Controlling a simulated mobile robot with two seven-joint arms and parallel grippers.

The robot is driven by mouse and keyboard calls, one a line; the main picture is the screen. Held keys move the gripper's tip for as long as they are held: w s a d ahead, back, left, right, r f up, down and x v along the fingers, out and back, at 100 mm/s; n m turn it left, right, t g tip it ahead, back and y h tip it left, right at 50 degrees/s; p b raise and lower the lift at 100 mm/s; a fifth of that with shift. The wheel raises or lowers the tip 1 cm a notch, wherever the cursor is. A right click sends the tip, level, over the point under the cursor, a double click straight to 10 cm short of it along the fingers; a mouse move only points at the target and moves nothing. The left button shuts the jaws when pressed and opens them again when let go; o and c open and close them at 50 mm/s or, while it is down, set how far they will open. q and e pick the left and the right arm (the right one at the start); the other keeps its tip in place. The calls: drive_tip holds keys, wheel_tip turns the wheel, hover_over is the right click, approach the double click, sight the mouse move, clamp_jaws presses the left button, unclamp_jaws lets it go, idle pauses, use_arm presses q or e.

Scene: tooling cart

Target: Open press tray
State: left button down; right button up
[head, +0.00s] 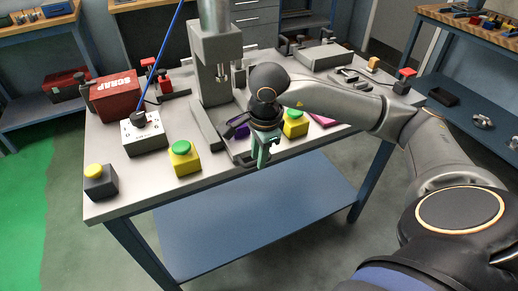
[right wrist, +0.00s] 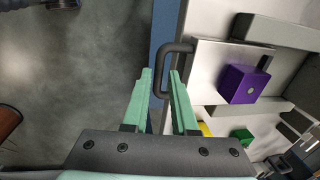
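The press (head: 214,60) stands on the work table. In the right wrist view its flat metal tray (right wrist: 205,72) carries a purple block (right wrist: 245,84), which also shows partly behind my wrist in the head view (head: 238,128). A dark C-shaped handle (right wrist: 163,72) sticks out from the tray at the table's front edge. My right gripper (right wrist: 161,74) has green fingers and is open. The handle's bar appears between the two fingertips; I cannot tell how deep it sits. In the head view my right gripper (head: 262,154) points down at the front edge. My left gripper is not in view.
A yellow box with a green button (head: 184,157) stands left of my gripper, another (head: 295,123) right of it. A grey box with a knob (head: 144,134), a yellow-button box (head: 100,181) and a red scrap bin (head: 116,97) stand at the left. The floor in front is clear.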

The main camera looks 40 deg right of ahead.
drive_tip(key=shift+o, duration=1.3)
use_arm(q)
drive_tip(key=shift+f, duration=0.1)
use_arm(e)
drive_tip(key=shift+r, duration=0.1)
use_arm(q)
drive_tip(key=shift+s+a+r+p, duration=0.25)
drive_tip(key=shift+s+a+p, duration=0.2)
drive_tip(key=shift+p, duration=0.15)
use_arm(e)
wheel_tip(320, 180, up, 12)
drive_tip(key=s, duration=0.2)
drive_tip(key=shift+a, duration=0.2)
